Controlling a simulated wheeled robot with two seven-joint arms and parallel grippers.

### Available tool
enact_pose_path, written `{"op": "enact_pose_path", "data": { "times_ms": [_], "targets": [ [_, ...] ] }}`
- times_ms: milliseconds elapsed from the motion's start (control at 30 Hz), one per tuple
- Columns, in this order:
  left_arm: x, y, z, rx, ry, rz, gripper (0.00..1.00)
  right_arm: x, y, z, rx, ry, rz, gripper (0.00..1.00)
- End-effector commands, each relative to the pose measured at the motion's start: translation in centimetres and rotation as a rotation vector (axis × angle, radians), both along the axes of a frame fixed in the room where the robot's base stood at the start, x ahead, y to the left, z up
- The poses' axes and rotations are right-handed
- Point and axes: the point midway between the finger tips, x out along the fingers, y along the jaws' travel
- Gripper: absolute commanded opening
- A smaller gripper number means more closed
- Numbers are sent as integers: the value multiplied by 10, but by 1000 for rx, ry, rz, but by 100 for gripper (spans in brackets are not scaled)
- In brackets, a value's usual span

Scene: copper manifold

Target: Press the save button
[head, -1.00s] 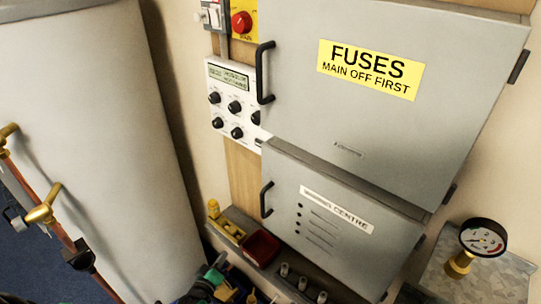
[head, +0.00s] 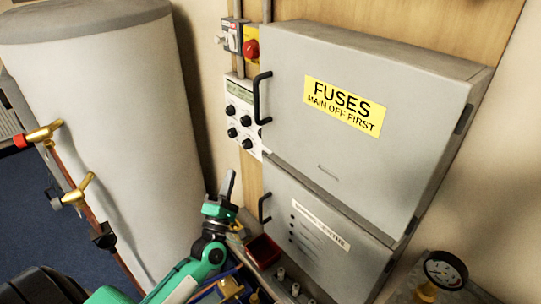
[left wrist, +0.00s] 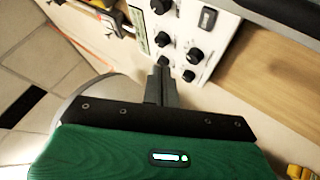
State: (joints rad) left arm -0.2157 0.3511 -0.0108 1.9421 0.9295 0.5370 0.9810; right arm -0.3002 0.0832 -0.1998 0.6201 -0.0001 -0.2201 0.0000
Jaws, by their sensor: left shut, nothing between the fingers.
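A white control panel (head: 241,115) with a small display and several black knobs is on the wall, left of the grey cabinets. It also shows in the left wrist view (left wrist: 178,35), where a dark rectangular button or switch (left wrist: 207,19) sits beside the knobs. I cannot read whether that is the save button. My left gripper (head: 229,180) is shut and empty, pointing up below the panel. In the left wrist view its fingers (left wrist: 162,78) point toward the panel, near the lowest knobs. Whether they touch it is unclear. My right gripper is not in view.
A grey fuse cabinet (head: 400,105) with a black handle juts out right of the panel, above a smaller cabinet (head: 292,225). A red main switch (head: 251,48) is above the panel. A large white cylinder (head: 110,120) stands left. A gauge (head: 445,270) is lower right.

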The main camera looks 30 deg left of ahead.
Motion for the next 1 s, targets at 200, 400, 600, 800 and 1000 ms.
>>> {"op": "enact_pose_path", "data": {
  "times_ms": [200, 400, 600, 800, 1000],
  "targets": [
    [-1, 0, 2, -5, -6, -1, 0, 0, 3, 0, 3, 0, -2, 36],
    [1, 0, 2, -3, -5, -1, 0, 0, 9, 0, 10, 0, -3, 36],
    [17, -7, 2, -4, -6, 0, 0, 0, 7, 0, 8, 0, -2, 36],
    [43, -18, 2, -4, -6, 0, 0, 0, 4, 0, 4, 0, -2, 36],
    [66, -27, 0, -4, -5, 0, 0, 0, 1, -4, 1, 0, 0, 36]
  ]
}}
